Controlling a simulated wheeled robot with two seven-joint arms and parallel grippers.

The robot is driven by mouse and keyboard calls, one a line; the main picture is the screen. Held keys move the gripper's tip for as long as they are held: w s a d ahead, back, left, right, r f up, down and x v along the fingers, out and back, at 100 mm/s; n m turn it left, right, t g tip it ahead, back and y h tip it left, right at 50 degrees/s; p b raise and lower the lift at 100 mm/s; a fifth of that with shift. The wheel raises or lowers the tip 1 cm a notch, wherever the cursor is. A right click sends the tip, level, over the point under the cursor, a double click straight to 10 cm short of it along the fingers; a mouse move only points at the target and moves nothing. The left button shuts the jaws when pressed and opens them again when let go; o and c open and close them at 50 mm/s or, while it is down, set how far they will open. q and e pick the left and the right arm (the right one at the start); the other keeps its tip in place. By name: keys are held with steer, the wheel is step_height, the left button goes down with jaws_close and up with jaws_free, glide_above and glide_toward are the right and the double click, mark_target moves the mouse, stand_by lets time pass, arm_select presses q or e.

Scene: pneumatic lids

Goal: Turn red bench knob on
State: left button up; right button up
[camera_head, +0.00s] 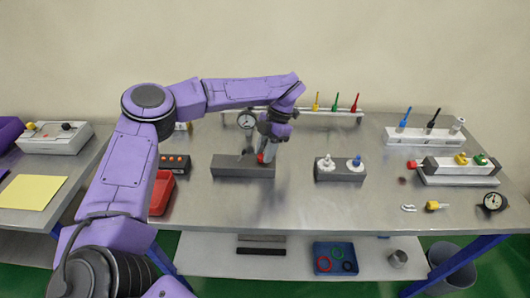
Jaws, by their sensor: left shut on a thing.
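The red knob (261,158) sits at the right part of a dark grey block (228,172) on the metal bench, left of the picture's middle. My left arm reaches in from the left and bends down over the block. My left gripper (265,155) points down and is shut on the red knob. The fingers cover most of the knob, so its angle cannot be told. My right gripper is not in view.
A round gauge (247,120) stands just behind the gripper. A grey block with white and blue fittings (340,173) is to the right, and a red tray (161,193) is to the left. The bench's front middle is clear.

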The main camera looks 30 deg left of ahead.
arm_select(q)
steer(key=n+h+b, duration=0.1)
steer(key=n, duration=0.1)
steer(key=n+b, duration=0.2)
steer(key=shift+a+f+n+h, duration=0.15)
steer(key=shift+f+n+h, duration=0.15)
steer(key=shift+f+h, duration=0.1)
steer(key=n+h+b, duration=0.1)
steer(key=n+b, duration=0.2)
steer(key=shift+a, duration=0.15)
steer(key=shift+a+r+n+h+b, duration=0.15)
steer(key=shift+n+h+b, duration=0.1)
steer(key=shift+n+b, duration=0.4)
steer(key=shift+d+r+n+h+b, duration=0.1)
steer(key=shift+n+h+b, duration=0.15)
steer(key=shift+n+b, duration=0.4)
steer(key=shift+r, duration=0.1)
steer(key=o, duration=1)
steer(key=shift+a, duration=0.1)
steer(key=shift+o, duration=0.3)
